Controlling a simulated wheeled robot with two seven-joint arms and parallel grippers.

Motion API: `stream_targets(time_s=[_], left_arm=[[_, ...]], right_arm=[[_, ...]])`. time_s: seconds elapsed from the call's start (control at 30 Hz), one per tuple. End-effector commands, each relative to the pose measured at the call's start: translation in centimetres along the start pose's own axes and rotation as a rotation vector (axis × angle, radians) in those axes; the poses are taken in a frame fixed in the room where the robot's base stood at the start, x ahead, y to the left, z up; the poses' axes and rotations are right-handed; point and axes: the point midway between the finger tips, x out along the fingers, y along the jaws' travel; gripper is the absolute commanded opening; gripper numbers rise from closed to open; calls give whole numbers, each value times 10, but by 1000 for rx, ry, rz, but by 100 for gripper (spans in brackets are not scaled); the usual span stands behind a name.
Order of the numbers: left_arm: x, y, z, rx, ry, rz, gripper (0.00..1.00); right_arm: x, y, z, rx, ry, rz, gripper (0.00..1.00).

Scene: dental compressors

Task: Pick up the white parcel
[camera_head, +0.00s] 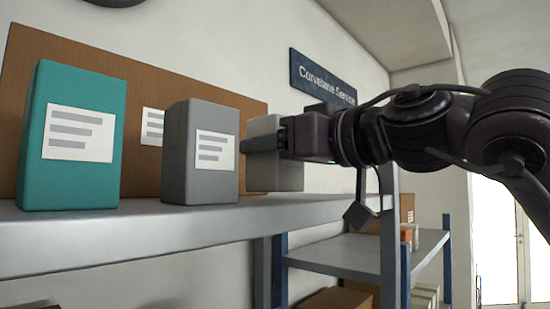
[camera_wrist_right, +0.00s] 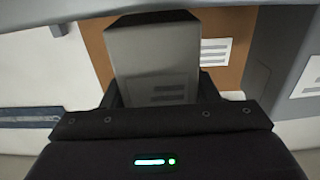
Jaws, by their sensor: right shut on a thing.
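The white parcel (camera_head: 277,178), a pale box, stands at the right end of the upper shelf in the head view, partly hidden by my right gripper (camera_head: 268,144). In the right wrist view the parcel (camera_wrist_right: 153,50) sits between the two dark fingers of my right gripper (camera_wrist_right: 158,90), with a lined label facing the camera. The right gripper is shut on it. In the head view the parcel's base appears at shelf level; I cannot tell whether it is lifted. My left gripper is not in view.
A grey box (camera_head: 199,170) stands close left of the parcel, and a teal box (camera_head: 72,178) farther left. A large brown carton (camera_head: 140,183) is behind them on the metal shelf (camera_head: 130,240). A lower shelf (camera_head: 350,254) is at the right. A blue sign (camera_head: 322,78) hangs on the wall.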

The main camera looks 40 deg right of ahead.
Motion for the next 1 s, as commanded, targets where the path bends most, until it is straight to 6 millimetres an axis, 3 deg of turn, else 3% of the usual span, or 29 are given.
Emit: stream_targets(time_s=[0.37,0.7,1.0], left_arm=[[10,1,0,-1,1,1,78],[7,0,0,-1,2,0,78],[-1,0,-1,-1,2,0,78]], right_arm=[[0,-2,-75,-3,4,3,28],[0,-2,-147,-3,4,2,28],[-1,-2,-183,-2,7,0,28]])
